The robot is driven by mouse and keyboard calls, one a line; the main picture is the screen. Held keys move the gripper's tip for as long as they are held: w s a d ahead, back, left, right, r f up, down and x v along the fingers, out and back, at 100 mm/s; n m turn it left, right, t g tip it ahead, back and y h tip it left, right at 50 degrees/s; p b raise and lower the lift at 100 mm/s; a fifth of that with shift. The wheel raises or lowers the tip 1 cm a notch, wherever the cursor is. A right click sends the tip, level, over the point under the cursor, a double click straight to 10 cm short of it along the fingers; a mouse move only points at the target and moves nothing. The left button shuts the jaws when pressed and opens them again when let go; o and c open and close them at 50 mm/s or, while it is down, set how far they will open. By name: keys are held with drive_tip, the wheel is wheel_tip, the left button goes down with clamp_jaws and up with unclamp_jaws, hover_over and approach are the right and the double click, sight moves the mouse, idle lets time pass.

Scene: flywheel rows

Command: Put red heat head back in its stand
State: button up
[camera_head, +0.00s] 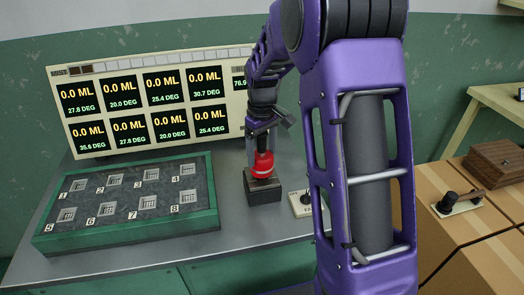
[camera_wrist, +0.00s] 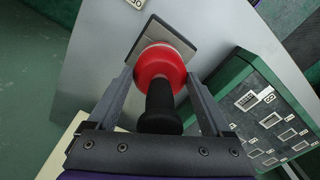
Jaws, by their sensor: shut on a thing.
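The red heat head (camera_head: 263,165) has a round red body and a black handle. It is upright, at the top of a dark block-shaped stand (camera_head: 264,190) on the grey table. It also shows in the wrist view (camera_wrist: 158,66), over the grey top of the stand (camera_wrist: 181,39). My gripper (camera_head: 262,143) points down from above and is shut on the heat head. In the wrist view my gripper's fingers (camera_wrist: 160,85) lie on both sides of it. Whether the head rests fully in the stand is hidden.
A green-framed panel (camera_head: 130,232) with numbered grates lies left of the stand. A display board (camera_head: 150,100) stands behind it. A small white switch box (camera_head: 301,203) sits right of the stand. A wooden bench (camera_head: 480,225) with a brown box (camera_head: 498,163) is farther right.

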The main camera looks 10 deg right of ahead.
drive_tip(key=shift+f+b, duration=0.4)
drive_tip(key=shift+f, duration=0.35)
drive_tip(key=o, duration=1.3)
drive_tip(key=shift+c, duration=0.2)
drive_tip(key=shift+o, duration=0.3)
drive_tip(key=shift+f, duration=0.15)
wheel_tip(320, 180, up, 18)
drive_tip(key=shift+f+p, duration=0.15)
drive_tip(key=shift+p, duration=0.9)
